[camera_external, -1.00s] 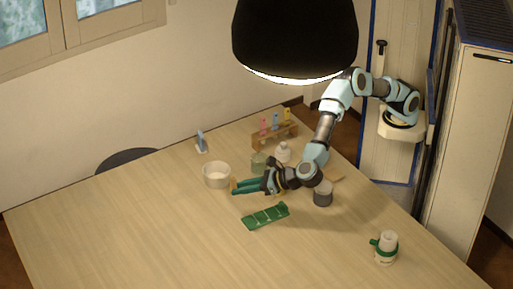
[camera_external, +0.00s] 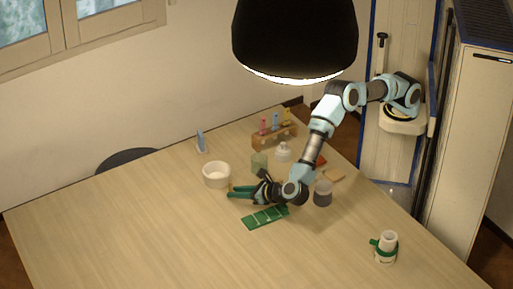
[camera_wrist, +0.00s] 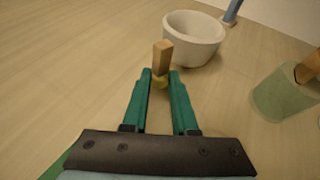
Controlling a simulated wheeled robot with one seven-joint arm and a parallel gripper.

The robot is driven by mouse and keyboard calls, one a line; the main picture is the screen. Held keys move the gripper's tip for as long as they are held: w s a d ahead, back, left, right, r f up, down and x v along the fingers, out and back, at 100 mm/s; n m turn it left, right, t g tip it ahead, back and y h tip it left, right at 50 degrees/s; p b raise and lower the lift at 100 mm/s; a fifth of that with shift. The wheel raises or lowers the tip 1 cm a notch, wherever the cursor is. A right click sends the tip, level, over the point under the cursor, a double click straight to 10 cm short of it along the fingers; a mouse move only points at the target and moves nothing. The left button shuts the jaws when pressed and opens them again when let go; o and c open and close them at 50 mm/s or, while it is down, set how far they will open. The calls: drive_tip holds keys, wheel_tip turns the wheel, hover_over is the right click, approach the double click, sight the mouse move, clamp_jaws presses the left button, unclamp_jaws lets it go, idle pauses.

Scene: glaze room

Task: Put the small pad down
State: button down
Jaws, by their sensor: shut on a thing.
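My gripper (camera_wrist: 160,82) has green fingers, shut on a small pad (camera_wrist: 163,54). The pad looks like a tan, wood-coloured block and stands up between the fingertips; a yellowish part shows low between them. In the external view my gripper (camera_external: 231,193) points left, just in front of the white bowl (camera_external: 217,175), and the pad is too small there to make out clearly. In the wrist view the bowl (camera_wrist: 193,40) is just beyond the pad. I cannot tell whether the pad touches the table.
A green tray (camera_external: 265,217) lies in front of my gripper. A green cup (camera_external: 259,161), white bottle (camera_external: 283,152), dark grey cup (camera_external: 323,195) and small rack (camera_external: 275,138) stand behind and to the right. A green-banded white cup (camera_external: 386,247) stands at right. The left table is clear.

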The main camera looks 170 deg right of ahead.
drive_tip(key=shift+f, duration=0.4)
drive_tip(key=shift+f, duration=0.15)
drive_tip(key=c, duration=0.7)
unclamp_jaws()
drive_tip(key=shift+r, duration=0.2)
